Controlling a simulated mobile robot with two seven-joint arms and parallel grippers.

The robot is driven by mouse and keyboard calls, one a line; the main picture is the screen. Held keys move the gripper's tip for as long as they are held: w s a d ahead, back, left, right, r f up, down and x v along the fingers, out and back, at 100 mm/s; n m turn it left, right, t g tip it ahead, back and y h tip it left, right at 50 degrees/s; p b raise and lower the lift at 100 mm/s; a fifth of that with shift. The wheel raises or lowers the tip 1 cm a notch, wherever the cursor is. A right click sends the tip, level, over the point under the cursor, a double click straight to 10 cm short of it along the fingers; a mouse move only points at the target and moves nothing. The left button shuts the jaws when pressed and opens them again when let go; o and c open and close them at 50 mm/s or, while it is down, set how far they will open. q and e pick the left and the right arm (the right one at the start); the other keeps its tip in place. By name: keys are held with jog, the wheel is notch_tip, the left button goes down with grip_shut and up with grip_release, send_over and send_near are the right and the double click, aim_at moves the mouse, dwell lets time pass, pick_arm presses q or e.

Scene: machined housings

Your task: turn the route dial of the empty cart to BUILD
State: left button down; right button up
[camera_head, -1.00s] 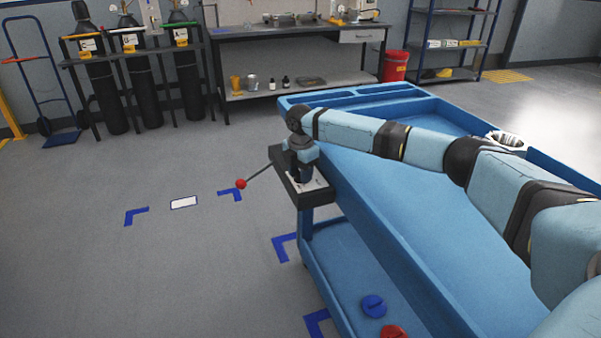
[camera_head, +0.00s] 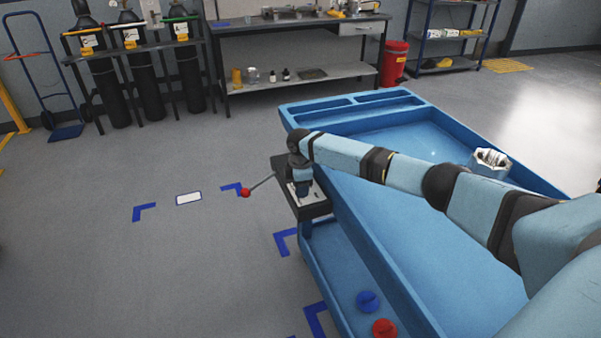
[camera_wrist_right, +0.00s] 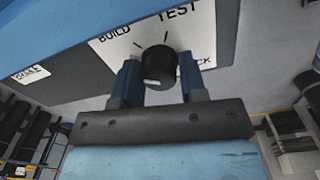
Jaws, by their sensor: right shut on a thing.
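The blue cart (camera_head: 395,225) fills the middle and right of the head view. Its dark control box (camera_head: 312,210) is on the near left end. My right gripper (camera_head: 301,188) points down at this box. In the right wrist view the black route dial (camera_wrist_right: 158,65) sits between the two fingers of my right gripper (camera_wrist_right: 160,82), which is shut on it. The panel (camera_wrist_right: 110,65) reads BUILD at left, TEST at top and a partly hidden word ending in CK at right. I cannot tell where the dial points. My left gripper is out of view.
A lever with a red ball (camera_head: 245,192) sticks out from the box. A silver housing (camera_head: 490,162) appears at the tray's far right side. Blue (camera_head: 368,301) and red (camera_head: 384,328) round parts lie on the lower shelf.

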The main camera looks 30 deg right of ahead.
jog(key=m+p, duration=0.2)
jog(key=p, duration=0.1)
jog(key=shift+r+m, duration=0.2)
jog(key=shift+m, duration=0.2)
jog(key=shift+f+m+p, duration=0.15)
jog(key=shift+m+p, duration=0.95)
jog(key=shift+p, duration=0.1)
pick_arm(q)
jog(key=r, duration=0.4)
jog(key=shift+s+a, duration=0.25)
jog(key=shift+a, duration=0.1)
pick_arm(e)
jog(key=shift+m, duration=0.3)
pick_arm(q)
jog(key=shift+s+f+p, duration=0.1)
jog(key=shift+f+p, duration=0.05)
jog(key=shift+p, duration=0.15)
pick_arm(e)
jog(key=shift+f, duration=0.1)
jog(key=o, duration=0.9)
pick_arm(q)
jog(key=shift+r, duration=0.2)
